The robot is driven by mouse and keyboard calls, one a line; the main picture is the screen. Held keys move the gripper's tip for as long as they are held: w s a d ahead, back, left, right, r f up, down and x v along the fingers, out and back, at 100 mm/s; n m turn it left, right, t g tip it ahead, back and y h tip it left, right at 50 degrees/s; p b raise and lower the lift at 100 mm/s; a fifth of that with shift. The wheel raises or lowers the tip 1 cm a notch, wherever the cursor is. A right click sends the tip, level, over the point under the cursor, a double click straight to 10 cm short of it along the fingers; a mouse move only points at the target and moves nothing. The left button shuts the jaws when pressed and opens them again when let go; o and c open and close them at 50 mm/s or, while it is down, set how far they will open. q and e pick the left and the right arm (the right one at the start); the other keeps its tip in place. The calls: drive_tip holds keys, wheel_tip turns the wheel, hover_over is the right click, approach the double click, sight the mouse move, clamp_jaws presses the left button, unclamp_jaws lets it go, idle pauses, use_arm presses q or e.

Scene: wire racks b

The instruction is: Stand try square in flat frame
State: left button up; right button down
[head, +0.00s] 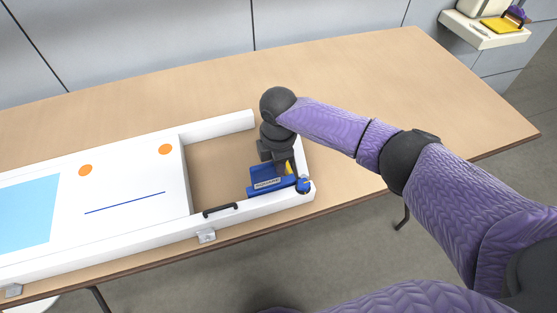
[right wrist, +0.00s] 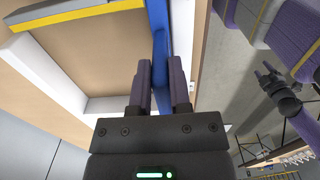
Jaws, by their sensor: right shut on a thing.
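A white flat frame (head: 248,211) lies on the table, with an open bay at its right end. A blue piece with a label reading "SQUARE" (head: 267,182) is in that bay, near its front right corner. My right gripper (head: 282,165) points down over it. In the right wrist view my right gripper (right wrist: 161,80) is shut on a blue bar (right wrist: 159,35), which seems to be part of the try square. A grey and yellow strip (right wrist: 60,14) crosses that view's upper left. Contact with the bay floor is hidden. A dark hand-like end (right wrist: 268,77), perhaps my left gripper, shows small there.
The frame's white panel (head: 122,178) carries orange dots, a blue line and a light blue patch. A black handle (head: 220,210) sits on the front rail. A round blue and black part (head: 303,185) is at the front right corner. The table (head: 360,75) is clear behind and right.

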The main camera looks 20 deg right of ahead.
drive_tip(key=shift+f+b, duration=0.35)
drive_tip(key=shift+f, duration=0.55)
drive_tip(key=shift+f+b, duration=0.3)
drive_tip(key=shift+b, duration=0.1)
drive_tip(key=shift+f+b, duration=0.45)
drive_tip(key=shift+f, duration=0.2)
drive_tip(key=c, duration=1)
unclamp_jaws()
drive_tip(key=o, duration=0.5)
drive_tip(key=shift+r, duration=0.1)
